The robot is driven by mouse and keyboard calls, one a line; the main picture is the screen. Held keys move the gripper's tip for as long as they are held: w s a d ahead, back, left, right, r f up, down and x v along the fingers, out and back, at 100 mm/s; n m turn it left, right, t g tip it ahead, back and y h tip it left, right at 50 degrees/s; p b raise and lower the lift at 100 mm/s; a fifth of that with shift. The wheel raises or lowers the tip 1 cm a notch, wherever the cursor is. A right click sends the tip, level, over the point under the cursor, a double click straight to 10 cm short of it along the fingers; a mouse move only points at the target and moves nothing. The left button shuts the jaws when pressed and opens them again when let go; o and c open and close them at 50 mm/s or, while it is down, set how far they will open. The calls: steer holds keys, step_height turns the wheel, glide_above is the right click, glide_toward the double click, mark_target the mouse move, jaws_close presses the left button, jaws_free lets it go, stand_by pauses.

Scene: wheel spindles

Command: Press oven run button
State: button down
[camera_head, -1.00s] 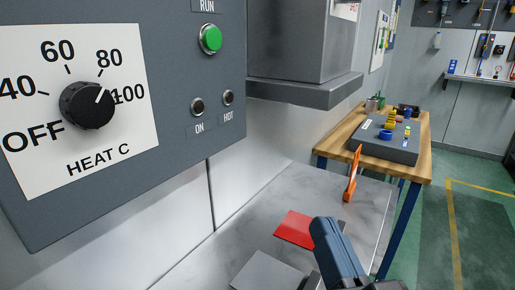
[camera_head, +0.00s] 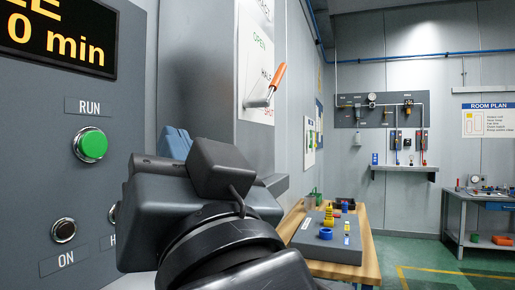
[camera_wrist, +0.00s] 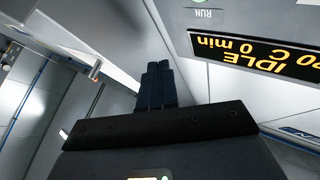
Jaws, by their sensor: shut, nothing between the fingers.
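The green RUN button (camera_head: 91,145) sits on the grey oven panel (camera_head: 40,130), under its RUN label, at the left of the head view. My gripper (camera_head: 176,143) is to the right of the button, in front of the panel and apart from the button. My dark wrist hides part of the panel's right side. In the wrist view my gripper's blue fingers (camera_wrist: 157,70) are together with nothing between them. The display (camera_wrist: 258,56) there reads IDLE, upside down. The RUN label shows in the wrist view (camera_wrist: 203,12), and a bit of green is at the top edge.
The ON lamp (camera_head: 64,231) is below the button. A lever with an orange handle (camera_head: 278,75) stands out from the OPEN/HALF/SHUT plate to the right. A wooden bench (camera_head: 365,265) with a grey tray of coloured parts is further right. Green floor (camera_head: 420,255) lies open beyond it.

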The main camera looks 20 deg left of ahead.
stand_by(0.3)
glide_toward(105, 149)
steer(key=shift+w+a+r+b, duration=0.1)
steer(key=shift+w+a+r, duration=0.3)
steer(key=shift+w+r, duration=0.3)
steer(key=shift+w+a+r+b, duration=0.1)
steer(key=shift+w+a+r, duration=0.3)
steer(key=shift+r, duration=0.5)
steer(key=shift+w+a+r+b, duration=0.1)
steer(key=shift+w+a+r, duration=0.25)
steer(key=shift+w+r, duration=0.4)
steer(key=shift+s+a, duration=0.1)
steer(key=shift+a, duration=0.1)
steer(key=shift+a, duration=0.2)
steer(key=shift+a, duration=0.4)
stand_by(0.8)
steer(key=shift+d, duration=0.8)
steer(key=shift+s+d+p, duration=0.2)
steer(key=shift+d+p, duration=0.4)
steer(key=shift+d, duration=1.9)
